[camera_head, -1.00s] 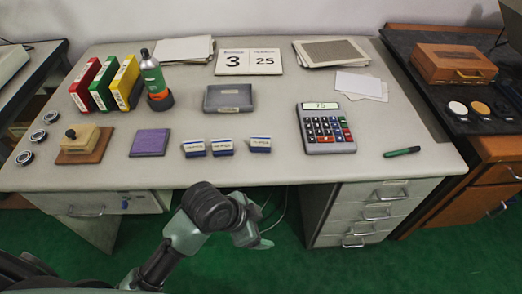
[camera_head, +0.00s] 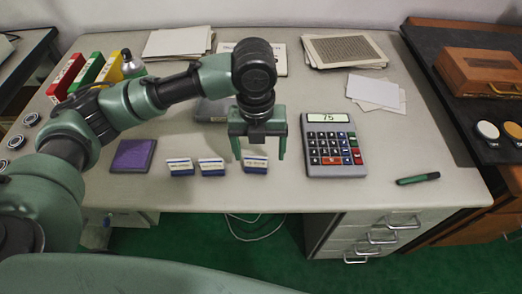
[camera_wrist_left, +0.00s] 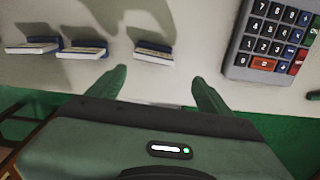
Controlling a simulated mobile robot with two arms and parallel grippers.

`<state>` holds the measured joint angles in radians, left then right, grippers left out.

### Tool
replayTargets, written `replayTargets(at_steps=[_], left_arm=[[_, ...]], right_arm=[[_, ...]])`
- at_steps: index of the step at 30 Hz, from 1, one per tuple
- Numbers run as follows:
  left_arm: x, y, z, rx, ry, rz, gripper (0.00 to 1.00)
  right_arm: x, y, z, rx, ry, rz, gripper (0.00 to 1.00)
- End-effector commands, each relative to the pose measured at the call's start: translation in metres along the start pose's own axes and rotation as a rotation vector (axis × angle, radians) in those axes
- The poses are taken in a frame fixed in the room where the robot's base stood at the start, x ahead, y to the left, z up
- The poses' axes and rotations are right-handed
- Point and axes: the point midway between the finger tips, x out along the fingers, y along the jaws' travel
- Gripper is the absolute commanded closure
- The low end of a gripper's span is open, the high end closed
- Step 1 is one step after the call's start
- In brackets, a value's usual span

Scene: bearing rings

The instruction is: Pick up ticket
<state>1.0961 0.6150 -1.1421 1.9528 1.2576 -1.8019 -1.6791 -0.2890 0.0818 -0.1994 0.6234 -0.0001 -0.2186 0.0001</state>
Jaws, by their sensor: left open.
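Three small white-and-blue tickets stand in a row near the front edge of the desk: the left ticket (camera_head: 180,167), the middle ticket (camera_head: 212,167) and the right ticket (camera_head: 255,163). My left gripper (camera_head: 260,157) is open, pointing down, with its fingers on either side of the right ticket in the head view. In the left wrist view the right ticket (camera_wrist_left: 154,52) lies ahead of the open fingers (camera_wrist_left: 160,82), nearer the left finger, with nothing held. My right gripper is not in view.
A calculator (camera_head: 335,146) lies just right of the left gripper. A purple pad (camera_head: 133,155) lies left of the tickets. A green marker (camera_head: 418,179) lies at the right front. A grey tray (camera_head: 211,110) is partly hidden behind my arm.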

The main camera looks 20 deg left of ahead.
Motion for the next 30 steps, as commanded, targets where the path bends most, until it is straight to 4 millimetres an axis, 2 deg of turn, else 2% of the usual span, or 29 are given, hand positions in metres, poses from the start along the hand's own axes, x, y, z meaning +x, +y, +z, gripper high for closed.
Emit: replayTargets(at_steps=[2, 4, 13, 21, 29, 30], left_arm=[[-0.007, 0.007, 0.006, 0.036, 0.000, 0.023, 0.20], [-0.005, 0.010, 0.007, 0.053, 0.005, 0.033, 0.20], [0.027, 0.012, 0.010, 0.057, 0.007, 0.033, 0.20], [0.064, 0.013, 0.015, 0.057, 0.006, 0.033, 0.20], [0.068, 0.013, 0.015, 0.058, 0.004, 0.032, 0.20], [0.068, 0.013, 0.015, 0.058, 0.004, 0.032, 0.23]], right_arm=[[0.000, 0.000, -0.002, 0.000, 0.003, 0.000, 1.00], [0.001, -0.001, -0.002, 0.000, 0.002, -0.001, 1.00], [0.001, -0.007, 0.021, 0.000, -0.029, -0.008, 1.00], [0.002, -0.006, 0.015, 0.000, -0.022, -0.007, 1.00], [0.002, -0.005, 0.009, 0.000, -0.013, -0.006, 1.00], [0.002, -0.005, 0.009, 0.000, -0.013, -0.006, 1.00]])
